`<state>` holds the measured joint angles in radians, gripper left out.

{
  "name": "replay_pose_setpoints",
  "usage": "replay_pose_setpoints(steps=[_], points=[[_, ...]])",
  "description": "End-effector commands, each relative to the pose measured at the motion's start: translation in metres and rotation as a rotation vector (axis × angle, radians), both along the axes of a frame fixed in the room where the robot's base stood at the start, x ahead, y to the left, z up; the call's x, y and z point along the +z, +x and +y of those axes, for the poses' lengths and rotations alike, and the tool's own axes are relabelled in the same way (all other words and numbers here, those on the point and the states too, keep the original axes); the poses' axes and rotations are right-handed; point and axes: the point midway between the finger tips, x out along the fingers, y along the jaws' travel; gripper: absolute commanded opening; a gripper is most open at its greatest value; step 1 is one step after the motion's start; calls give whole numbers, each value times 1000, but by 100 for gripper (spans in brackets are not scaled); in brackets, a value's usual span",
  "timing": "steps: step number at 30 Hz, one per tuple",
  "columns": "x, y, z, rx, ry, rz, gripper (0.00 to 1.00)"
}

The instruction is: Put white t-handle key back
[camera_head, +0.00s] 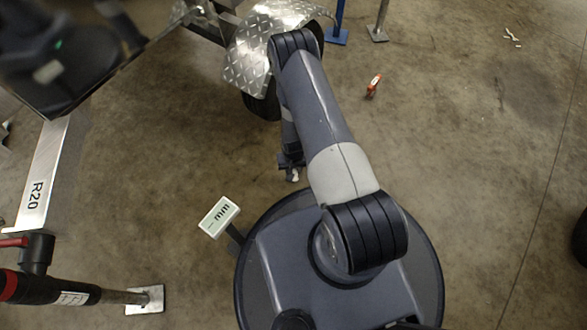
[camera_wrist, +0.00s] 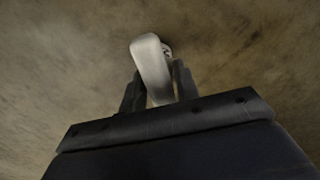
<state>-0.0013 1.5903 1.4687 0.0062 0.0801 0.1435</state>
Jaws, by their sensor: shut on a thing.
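The white t-handle key (camera_wrist: 152,68) is between the two dark fingers of my gripper (camera_wrist: 158,88) in the wrist view. Its pale, rounded handle stands out past the fingertips, and its lower part is hidden by the fingers and gripper body. In the head view my gripper (camera_head: 291,163) hangs below my arm, just beyond the round edge of my base. A small white bit of the key (camera_head: 293,176) shows under it. The key appears held above the concrete floor. The place where the key belongs cannot be made out.
A trailer with a diamond-plate fender (camera_head: 250,62) and wheel stands behind my arm. A red object (camera_head: 373,86) and a small white item (camera_head: 512,37) lie on the floor. A beam marked R20 (camera_head: 40,185) and a jack foot (camera_head: 147,299) are at left. The right floor is mostly clear.

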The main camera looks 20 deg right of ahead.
Motion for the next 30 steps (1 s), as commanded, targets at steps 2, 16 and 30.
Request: replay_pose_setpoints(steps=[2, 16, 30], points=[[-2, 0, 0, 0, 0, 0, 0], [-1, 0, 0, 0, 0, 0, 52], [67, 1, 0, 0, 0, -2, 52]])
